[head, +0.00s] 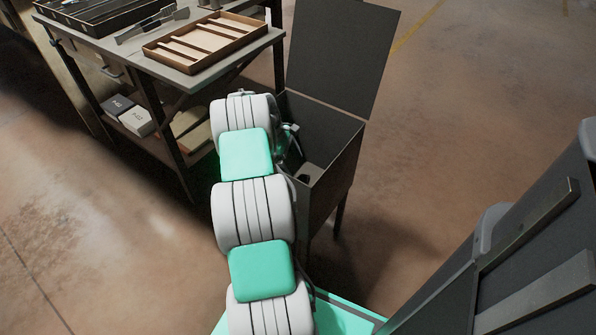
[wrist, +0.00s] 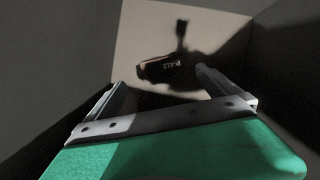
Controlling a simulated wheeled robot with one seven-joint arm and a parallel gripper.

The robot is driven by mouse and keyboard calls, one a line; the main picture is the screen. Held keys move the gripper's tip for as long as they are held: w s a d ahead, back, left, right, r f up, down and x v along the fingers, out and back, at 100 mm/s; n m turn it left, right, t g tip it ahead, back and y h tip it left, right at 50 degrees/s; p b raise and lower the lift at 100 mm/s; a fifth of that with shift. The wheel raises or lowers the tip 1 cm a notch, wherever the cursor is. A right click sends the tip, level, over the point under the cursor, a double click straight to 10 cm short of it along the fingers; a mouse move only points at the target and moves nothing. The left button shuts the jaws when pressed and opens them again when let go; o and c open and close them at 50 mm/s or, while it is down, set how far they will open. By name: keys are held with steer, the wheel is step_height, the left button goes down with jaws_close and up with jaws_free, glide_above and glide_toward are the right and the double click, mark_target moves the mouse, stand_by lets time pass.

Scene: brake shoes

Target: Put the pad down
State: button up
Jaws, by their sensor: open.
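The pad (wrist: 160,69) is a small dark block with pale lettering. In the wrist view it lies on or just above a pale lit surface inside the dark box (head: 337,190), just beyond my fingertips. My gripper (wrist: 163,84) is open, with one finger left and one right of the pad. A gap shows between the left finger and the pad; I cannot tell whether the right finger touches it. In the head view my arm reaches to the box's left side and hides the gripper. A small dark shape shows low inside the box, too small to identify.
The box's raised lid (head: 345,55) stands behind it. Left of it is a workbench (head: 190,82) with a wooden slotted tray (head: 207,42), a dark tray (head: 105,12) and small boxes (head: 128,117) on its lower shelf. The floor right of the box is clear.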

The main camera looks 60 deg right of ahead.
steer(key=p+v, duration=0.2)
steer(key=v, duration=0.5)
